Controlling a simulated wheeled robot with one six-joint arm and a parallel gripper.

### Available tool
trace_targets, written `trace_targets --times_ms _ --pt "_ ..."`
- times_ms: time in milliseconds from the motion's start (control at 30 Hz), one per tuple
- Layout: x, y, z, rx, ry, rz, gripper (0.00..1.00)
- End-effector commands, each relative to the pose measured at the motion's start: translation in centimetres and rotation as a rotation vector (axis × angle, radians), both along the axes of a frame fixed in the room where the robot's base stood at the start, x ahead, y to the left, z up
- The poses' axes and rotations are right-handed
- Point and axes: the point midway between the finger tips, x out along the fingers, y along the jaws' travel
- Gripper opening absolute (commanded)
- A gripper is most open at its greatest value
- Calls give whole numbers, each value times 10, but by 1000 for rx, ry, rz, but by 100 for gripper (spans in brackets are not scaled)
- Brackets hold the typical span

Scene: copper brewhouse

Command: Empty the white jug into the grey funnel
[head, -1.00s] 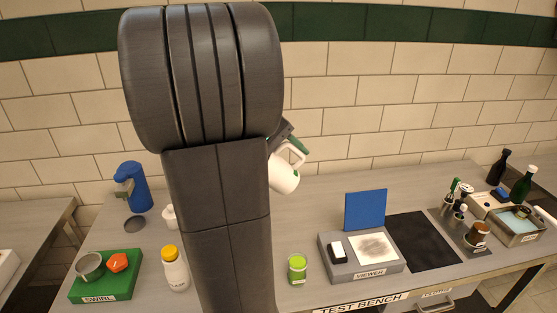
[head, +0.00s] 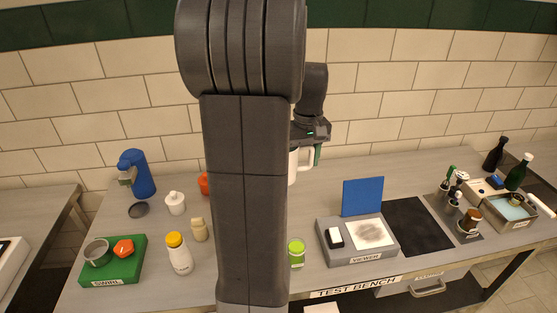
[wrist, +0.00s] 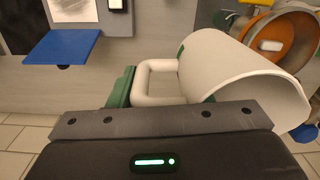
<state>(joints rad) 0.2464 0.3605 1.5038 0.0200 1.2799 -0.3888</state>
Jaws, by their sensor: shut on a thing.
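The white jug (head: 293,166) is held in the air above the bench, partly hidden behind my arm in the head view. My gripper (head: 315,150) is shut on its handle. In the wrist view the jug (wrist: 230,70) lies across the picture with its wide end to the right; its contents do not show. A round vessel (wrist: 262,28) with a grey-brown rim and orange inside, holding a white piece, lies beyond the jug, apart from it. I cannot tell whether this is the grey funnel. An orange thing (head: 203,184) shows at my arm's left edge.
The green SWIRL block (head: 125,269) holds a grey cup (head: 97,252) and an orange piece. A blue bottle (head: 140,172), small white bottle (head: 175,203) and yellow-capped bottle (head: 179,253) stand left. A green jar (head: 296,252) and the viewer (head: 345,258) stand right. The back middle bench is clear.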

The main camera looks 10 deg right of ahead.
Motion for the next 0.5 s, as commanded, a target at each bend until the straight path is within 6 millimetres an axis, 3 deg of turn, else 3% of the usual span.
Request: trace_targets --times_ms 167,500 --pt "0 -2 2 -2 0 -1 13" --pt "2 -35 24 -4 0 -3 13"
